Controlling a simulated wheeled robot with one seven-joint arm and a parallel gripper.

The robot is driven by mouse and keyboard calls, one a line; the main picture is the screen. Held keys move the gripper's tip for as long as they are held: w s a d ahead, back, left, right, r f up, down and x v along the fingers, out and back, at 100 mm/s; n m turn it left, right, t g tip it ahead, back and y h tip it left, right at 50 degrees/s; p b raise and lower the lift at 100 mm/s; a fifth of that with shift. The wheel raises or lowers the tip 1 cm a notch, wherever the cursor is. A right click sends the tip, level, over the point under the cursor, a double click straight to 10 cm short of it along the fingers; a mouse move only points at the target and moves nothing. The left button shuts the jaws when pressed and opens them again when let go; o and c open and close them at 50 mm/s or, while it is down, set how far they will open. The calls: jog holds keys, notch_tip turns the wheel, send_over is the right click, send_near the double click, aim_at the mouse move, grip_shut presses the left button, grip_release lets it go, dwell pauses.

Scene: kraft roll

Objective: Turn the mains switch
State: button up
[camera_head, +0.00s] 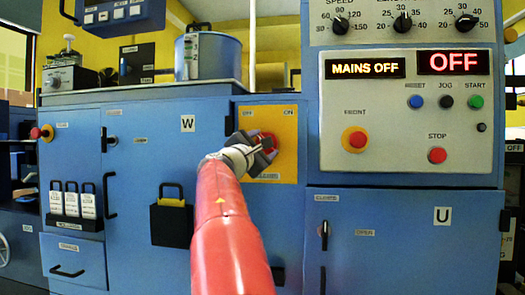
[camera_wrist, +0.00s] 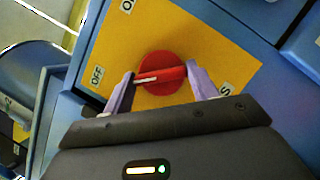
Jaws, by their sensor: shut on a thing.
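The mains switch is a red rotary knob (camera_wrist: 162,74) on a yellow plate (camera_wrist: 220,50), seen close in the wrist view. The knob's raised grip with a white line points toward the OFF label (camera_wrist: 97,76); an ON label (camera_wrist: 127,5) is farther up the plate. My gripper (camera_wrist: 160,84) is shut on the knob's grip, one finger at each end. In the head view my gripper (camera_head: 254,150) covers much of the yellow plate (camera_head: 285,125), and only part of the red knob (camera_head: 270,143) shows. The display (camera_head: 365,68) reads MAINS OFF.
The control panel (camera_head: 405,155) to the right carries a red display (camera_head: 453,62) reading OFF, buttons and a red FRONT button (camera_head: 355,140). A blue pot (camera_head: 208,56) stands on the cabinet top. Blue cabinet fronts with handles lie around my arm.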

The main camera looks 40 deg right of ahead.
jog(key=shift+f+n, duration=0.1)
jog(key=shift+n, duration=0.3)
jog(key=o, duration=1)
jog(key=shift+a, duration=0.1)
jog(key=b+v, duration=0.2)
jog(key=v, duration=0.5)
jog(key=shift+s+a+b, duration=0.15)
jog(key=shift+a+b, duration=0.1)
jog(key=shift+b, duration=0.05)
jog(key=shift+f, duration=0.15)
